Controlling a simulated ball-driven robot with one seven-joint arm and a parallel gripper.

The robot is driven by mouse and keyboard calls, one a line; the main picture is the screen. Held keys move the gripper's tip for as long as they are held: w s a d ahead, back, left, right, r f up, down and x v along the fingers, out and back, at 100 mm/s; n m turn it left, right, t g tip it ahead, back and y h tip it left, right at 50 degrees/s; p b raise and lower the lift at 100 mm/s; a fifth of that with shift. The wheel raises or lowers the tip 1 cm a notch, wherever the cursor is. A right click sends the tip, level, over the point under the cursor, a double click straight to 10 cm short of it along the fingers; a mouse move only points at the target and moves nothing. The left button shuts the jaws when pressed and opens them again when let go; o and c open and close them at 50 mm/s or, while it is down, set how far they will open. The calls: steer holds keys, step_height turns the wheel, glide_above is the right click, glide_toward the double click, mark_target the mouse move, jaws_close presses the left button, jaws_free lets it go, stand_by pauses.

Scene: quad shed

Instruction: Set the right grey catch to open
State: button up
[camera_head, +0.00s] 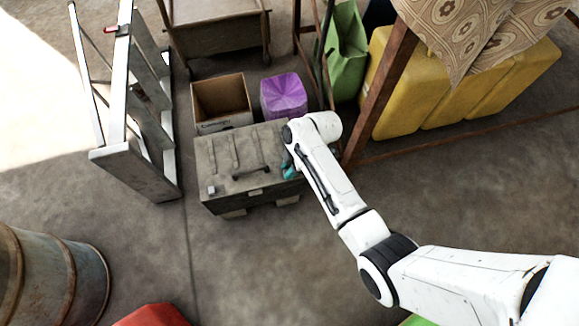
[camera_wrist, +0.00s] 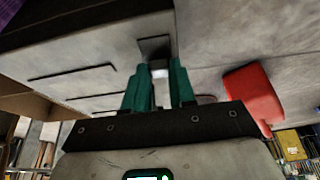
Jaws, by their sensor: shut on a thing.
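A grey chest (camera_head: 225,158) with a ribbed lid and a dark front handle (camera_head: 250,173) stands on the floor. Its left catch (camera_head: 211,190) shows as a small pale block at the front left corner. My gripper (camera_head: 289,171) is at the chest's front right, its teal fingers partly hidden by my arm. In the wrist view my gripper (camera_wrist: 160,88) has its fingers closed around the small pale grey right catch (camera_wrist: 159,70), beside a dark plate on the chest (camera_wrist: 80,52). The head view hides this catch, and I cannot tell its setting.
A cardboard box (camera_head: 221,98) and a purple box (camera_head: 284,96) stand behind the chest. A stepladder (camera_head: 137,170) is at left, a metal drum (camera_head: 50,275) at front left. A wooden post (camera_head: 382,95) and yellow containers (camera_head: 425,85) are at right. Floor before the chest is clear.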

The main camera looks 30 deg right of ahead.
jaws_close()
steer(key=shift+s+d+r+p, duration=0.1)
steer(key=shift+s+d+p, duration=0.1)
steer(key=shift+d, duration=0.15)
steer(key=shift+s+d+r+p, duration=0.1)
steer(key=shift+d+p, duration=0.1)
steer(key=shift+d, duration=0.1)
steer(key=shift+d+f, duration=0.2)
steer(key=shift+d, duration=0.2)
steer(key=shift+s, duration=0.1)
steer(key=o, duration=0.8)
jaws_free()
steer(key=p+v, duration=0.5)
steer(key=v, duration=0.5)
steer(key=shift+d+r, duration=0.2)
steer(key=shift+r, duration=0.15)
